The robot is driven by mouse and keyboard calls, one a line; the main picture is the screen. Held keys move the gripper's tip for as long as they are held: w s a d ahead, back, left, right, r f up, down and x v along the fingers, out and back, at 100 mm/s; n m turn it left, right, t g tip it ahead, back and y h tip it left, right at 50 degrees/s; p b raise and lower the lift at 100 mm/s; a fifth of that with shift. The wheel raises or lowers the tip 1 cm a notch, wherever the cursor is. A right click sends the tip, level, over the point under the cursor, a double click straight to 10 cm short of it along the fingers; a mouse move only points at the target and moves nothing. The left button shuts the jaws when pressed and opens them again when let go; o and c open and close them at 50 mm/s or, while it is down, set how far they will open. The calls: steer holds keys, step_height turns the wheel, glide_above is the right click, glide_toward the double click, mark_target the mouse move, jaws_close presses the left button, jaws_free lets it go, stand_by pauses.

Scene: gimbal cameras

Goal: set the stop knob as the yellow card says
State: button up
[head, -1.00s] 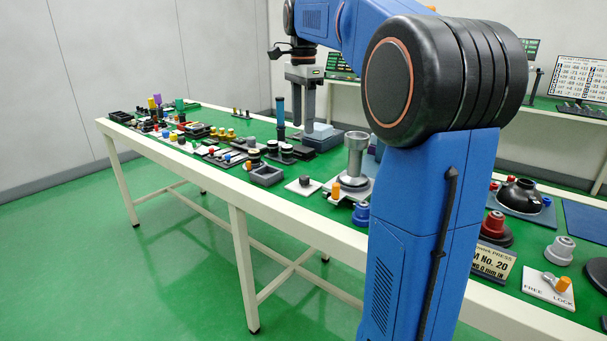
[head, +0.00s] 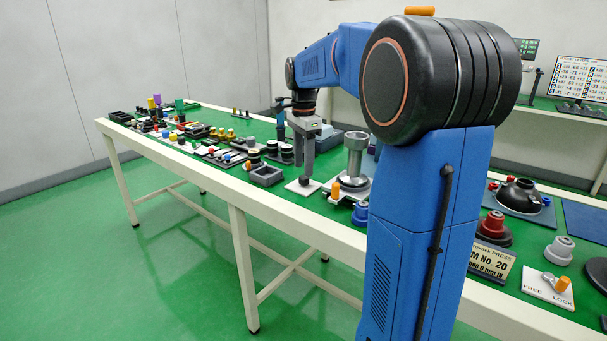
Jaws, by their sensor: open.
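A pale yellow card (head: 493,263) stands on the table at the right. Its left side is hidden by my arm; "M No. 20" and a line ending in "0 mm IN" can be read. A dark round knob (head: 304,181) sits on a small white plate (head: 313,188) near the table's front edge. No label marks it as the stop knob at this size. My gripper (head: 304,174) points down right over this knob, open. Whether its fingers touch or straddle the knob I cannot tell.
A FREE/LOCK plate (head: 547,290) lies at the right. Many small parts crowd the table's far end.

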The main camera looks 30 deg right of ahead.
mark_target(303, 177)
steer(key=shift+f, duration=1.95)
steer(key=c, duration=1.1)
steer(key=shift+o, duration=0.2)
